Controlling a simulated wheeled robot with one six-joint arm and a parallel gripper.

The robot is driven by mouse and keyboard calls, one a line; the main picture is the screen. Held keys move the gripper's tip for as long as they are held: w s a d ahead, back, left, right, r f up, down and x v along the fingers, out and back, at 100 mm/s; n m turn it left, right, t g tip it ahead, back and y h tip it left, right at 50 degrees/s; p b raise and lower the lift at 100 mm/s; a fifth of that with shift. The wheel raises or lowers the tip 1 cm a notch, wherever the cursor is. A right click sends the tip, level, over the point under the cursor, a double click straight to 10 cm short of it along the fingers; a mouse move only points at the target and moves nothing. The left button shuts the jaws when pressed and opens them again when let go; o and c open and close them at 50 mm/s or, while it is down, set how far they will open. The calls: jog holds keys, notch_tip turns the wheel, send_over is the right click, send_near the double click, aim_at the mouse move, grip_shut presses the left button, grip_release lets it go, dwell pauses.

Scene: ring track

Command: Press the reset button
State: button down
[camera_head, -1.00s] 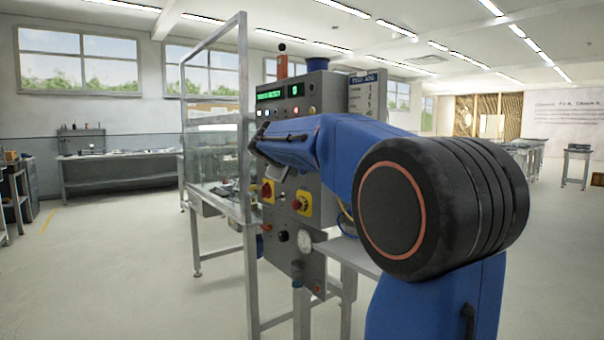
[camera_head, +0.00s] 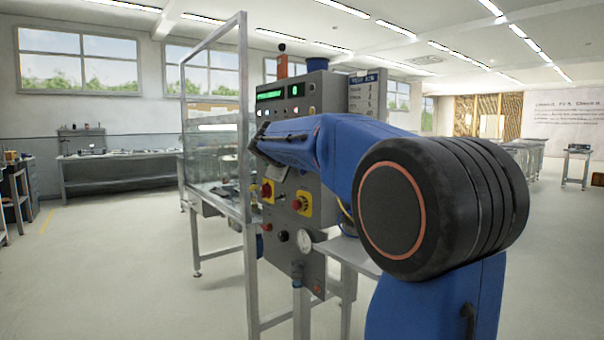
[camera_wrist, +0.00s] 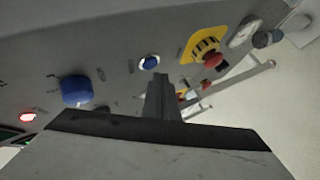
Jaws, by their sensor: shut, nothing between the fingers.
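In the wrist view my gripper (camera_wrist: 160,78) is shut and empty, its tips in front of the grey control panel (camera_wrist: 115,50). A small blue button with a pale ring (camera_wrist: 149,62) sits just beyond and slightly left of the tips. I cannot tell whether they touch. A larger blue knob or button (camera_wrist: 77,90) is further left. No readable label shows which one is the reset button. In the head view the control cabinet (camera_head: 312,263) stands mid-picture. My blue arm covers part of its front, and my gripper cannot be made out there.
A red mushroom button on a yellow plate (camera_wrist: 208,50) is right of the tips, with a gauge (camera_wrist: 245,30) beyond. A red lit lamp (camera_wrist: 27,117) is at the far left. A framed clear guard (camera_head: 243,120) stands left of the cabinet. The floor at left is open.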

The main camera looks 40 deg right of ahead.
jog(key=shift+d, duration=0.15)
jog(key=shift+d, duration=0.25)
jog(key=shift+d, duration=0.45)
dwell(0.7)
jog(key=shift+a, duration=0.85)
jog(key=a, duration=0.5)
jog(key=shift+s, duration=0.1)
dwell(0.5)
dwell(0.7)
